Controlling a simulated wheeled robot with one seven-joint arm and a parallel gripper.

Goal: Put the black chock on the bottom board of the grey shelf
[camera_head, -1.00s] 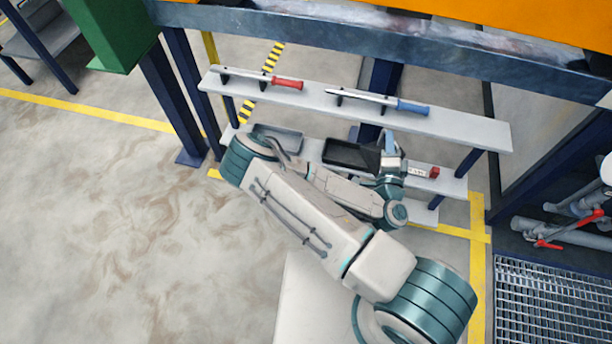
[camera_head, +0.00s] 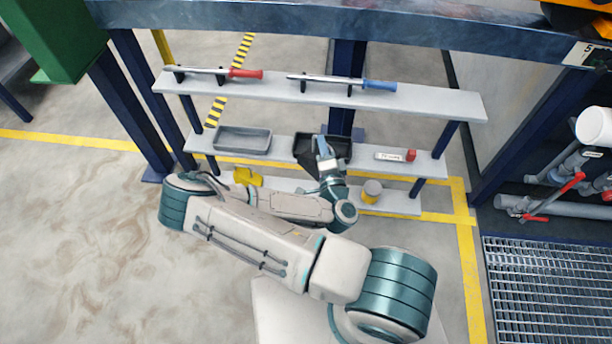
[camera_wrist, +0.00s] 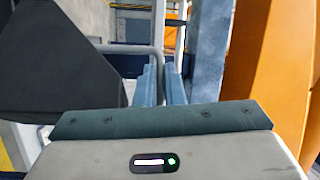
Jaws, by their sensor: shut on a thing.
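The grey shelf (camera_head: 400,105) stands in front of my arm in the head view, with three boards; its bottom board (camera_head: 402,204) is low and partly hidden by my arm. My gripper (camera_head: 322,148) is at the middle board, in front of a black tray (camera_head: 340,148). The black chock (camera_head: 308,158) hangs at my gripper, dark against that tray and partly hidden. In the wrist view the chock (camera_wrist: 55,65) fills the left side, and my gripper (camera_wrist: 164,72) is shut on its thin grey handle (camera_wrist: 128,49).
The top board holds a red-handled tool (camera_head: 245,73) and a blue-handled tool (camera_head: 378,85). A grey tray (camera_head: 242,140) and a small red-ended item (camera_head: 395,155) are on the middle board. A yellow object (camera_head: 247,177) and a yellow-grey can (camera_head: 371,191) are on the bottom board.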

